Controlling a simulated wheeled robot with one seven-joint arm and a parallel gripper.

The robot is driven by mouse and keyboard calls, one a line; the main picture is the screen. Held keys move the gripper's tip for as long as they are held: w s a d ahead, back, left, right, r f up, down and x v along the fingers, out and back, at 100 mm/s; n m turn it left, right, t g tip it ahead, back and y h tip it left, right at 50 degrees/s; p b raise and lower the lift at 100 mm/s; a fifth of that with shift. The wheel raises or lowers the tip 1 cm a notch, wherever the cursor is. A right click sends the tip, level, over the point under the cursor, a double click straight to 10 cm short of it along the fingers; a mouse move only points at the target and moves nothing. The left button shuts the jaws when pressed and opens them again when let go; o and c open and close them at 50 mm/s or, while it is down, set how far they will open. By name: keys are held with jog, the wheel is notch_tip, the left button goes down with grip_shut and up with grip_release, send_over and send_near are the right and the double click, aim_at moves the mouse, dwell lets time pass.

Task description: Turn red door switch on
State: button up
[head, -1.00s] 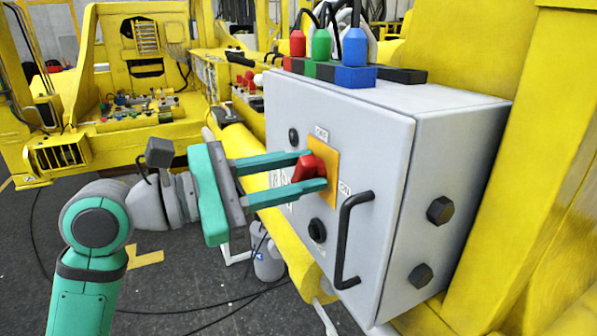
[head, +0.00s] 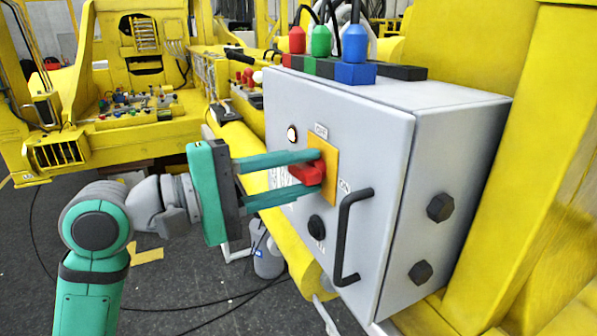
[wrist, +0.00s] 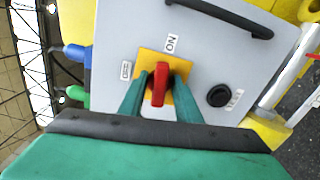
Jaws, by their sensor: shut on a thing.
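The red door switch (head: 304,174) is a red handle on a yellow-orange plate (head: 328,160) on the grey cabinet door. It also shows in the wrist view (wrist: 160,84), its handle roughly in line with the ON label (wrist: 172,43). The OFF label (wrist: 125,70) is to the left there. My gripper (head: 316,171) is shut on the red switch, with one green finger above it and one below in the head view. The small round lamp (head: 292,133) up and left of the plate glows white.
A black door handle (head: 350,235) stands out right of the switch. A black round knob (head: 316,227) is below the plate. Red, green and blue connectors (head: 321,42) with cables stand on the cabinet top. A yellow beam (head: 255,160) runs behind my gripper.

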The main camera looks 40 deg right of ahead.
jog(key=shift+m, duration=0.7)
jog(key=shift+f+m, duration=0.1)
jog(key=shift+m, duration=0.2)
jog(key=shift+s, duration=0.1)
jog(key=o, duration=0.7)
jog(key=v, duration=1)
jog(key=shift+a, duration=0.35)
